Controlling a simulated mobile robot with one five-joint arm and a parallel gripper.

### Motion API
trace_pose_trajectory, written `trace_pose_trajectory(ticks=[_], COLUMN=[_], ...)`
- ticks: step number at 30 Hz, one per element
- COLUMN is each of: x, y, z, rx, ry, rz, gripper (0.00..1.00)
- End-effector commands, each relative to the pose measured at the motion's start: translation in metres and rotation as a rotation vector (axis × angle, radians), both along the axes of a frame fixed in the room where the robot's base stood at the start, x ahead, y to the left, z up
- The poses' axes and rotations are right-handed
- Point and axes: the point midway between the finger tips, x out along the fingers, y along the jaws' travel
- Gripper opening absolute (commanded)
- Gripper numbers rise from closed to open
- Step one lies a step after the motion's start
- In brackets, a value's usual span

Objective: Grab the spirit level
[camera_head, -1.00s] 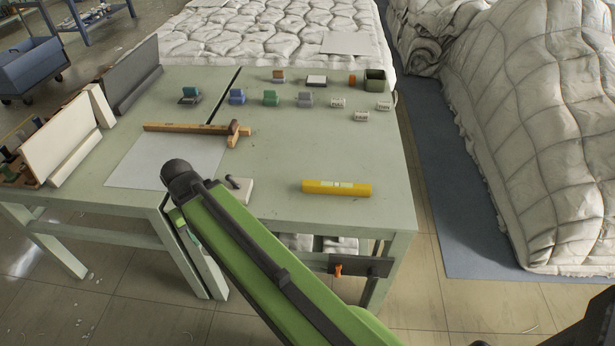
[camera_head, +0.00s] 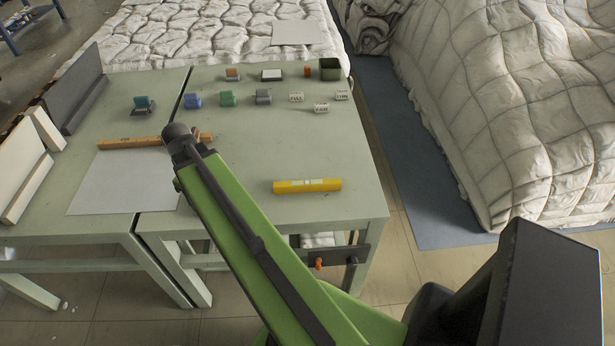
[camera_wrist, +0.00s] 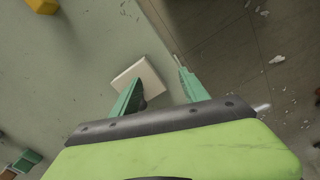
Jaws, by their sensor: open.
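The spirit level (camera_head: 307,185) is a yellow bar with pale vials in its middle. It lies flat on the right green table, near the front edge, to the right of my arm in the head view. A yellow end, probably the same level, shows at the top left of the wrist view (camera_wrist: 42,5). My gripper (camera_wrist: 160,82) has two teal fingers spread apart with nothing held between them. It is above the table's edge, close to a cream block (camera_wrist: 138,80) partly hidden by one finger. My arm hides the gripper in the head view.
A wooden T-square (camera_head: 130,142) and a pale sheet (camera_head: 125,185) lie left of my arm. Table around the level is clear. A duvet heap (camera_head: 480,110) rises at right.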

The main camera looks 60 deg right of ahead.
Motion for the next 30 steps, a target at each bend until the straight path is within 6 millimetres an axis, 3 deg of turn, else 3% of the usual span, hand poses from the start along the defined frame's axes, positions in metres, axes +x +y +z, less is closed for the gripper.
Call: trace_pose_trajectory(ticks=[1, 3, 6, 9, 12, 16, 22, 30], x=[-0.017, -0.047, -0.098, -0.147, -0.182, -0.203, -0.205, -0.204], y=[-0.052, -0.114, -0.188, -0.240, -0.271, -0.287, -0.288, -0.287], z=[0.024, 0.039, 0.057, 0.070, 0.076, 0.078, 0.071, 0.021], rx=[0.000, 0.001, 0.001, 0.001, 0.001, 0.001, 0.000, 0.000], ry=[0.000, 0.000, 0.000, 0.000, -0.001, -0.001, 0.000, 0.000], rz=[0.028, 0.101, 0.200, 0.281, 0.337, 0.375, 0.383, 0.383], gripper=[0.53, 0.53, 0.53, 0.53, 0.53, 0.53, 0.53, 0.53])
